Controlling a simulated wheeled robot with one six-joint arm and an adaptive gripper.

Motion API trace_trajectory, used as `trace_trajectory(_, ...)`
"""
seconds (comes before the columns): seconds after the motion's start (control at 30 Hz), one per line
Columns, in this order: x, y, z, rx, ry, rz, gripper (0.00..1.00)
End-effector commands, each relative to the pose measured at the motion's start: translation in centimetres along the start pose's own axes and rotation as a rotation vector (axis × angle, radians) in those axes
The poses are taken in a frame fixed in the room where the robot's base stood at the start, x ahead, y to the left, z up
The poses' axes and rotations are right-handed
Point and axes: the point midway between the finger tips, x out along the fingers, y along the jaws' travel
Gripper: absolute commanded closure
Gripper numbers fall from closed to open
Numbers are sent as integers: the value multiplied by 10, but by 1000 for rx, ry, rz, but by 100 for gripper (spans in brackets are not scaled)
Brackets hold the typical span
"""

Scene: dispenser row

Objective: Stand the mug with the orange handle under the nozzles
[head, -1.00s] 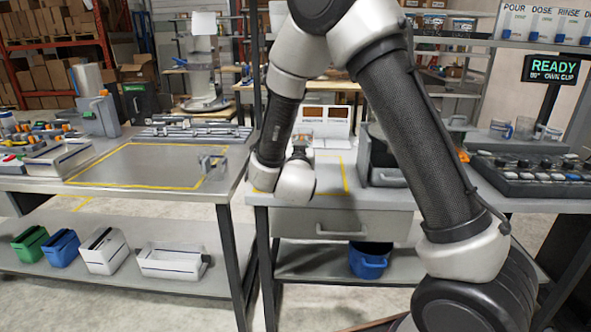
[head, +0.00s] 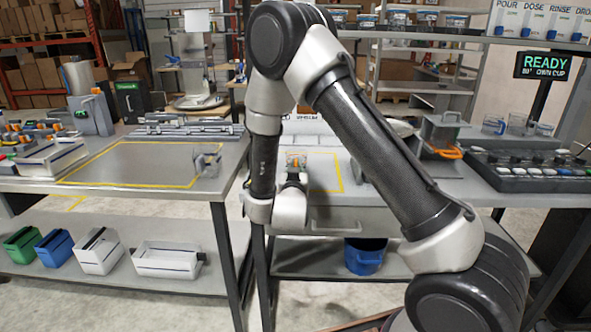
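My gripper (head: 296,168) is at the front of the middle bench, at the end of my bent arm. No nozzles can be made out, and my arm hides part of the bench.
Clear glass mugs (head: 494,126) stand at the back right, behind a dark button panel (head: 530,172). A sign (head: 543,66) reads READY. A clear item (head: 206,163) stands on the left bench's yellow-outlined area. A blue bucket (head: 366,257) is on the lower shelf.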

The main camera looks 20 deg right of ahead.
Motion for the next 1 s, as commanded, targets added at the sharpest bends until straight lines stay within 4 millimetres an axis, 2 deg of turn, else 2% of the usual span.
trace_trajectory(0.03, 0, 0, 0, 0, 0, 0, 73)
trace_trajectory(0.07, 0, 0, 0, 0, 0, 0, 68)
trace_trajectory(0.47, -4, 0, -4, -1, 0, -1, 68)
trace_trajectory(0.57, -19, -1, -3, 0, -1, -3, 68)
trace_trajectory(0.9, -94, -1, -3, -2, 0, -4, 68)
trace_trajectory(1.0, -108, -1, -3, -1, 0, -3, 68)
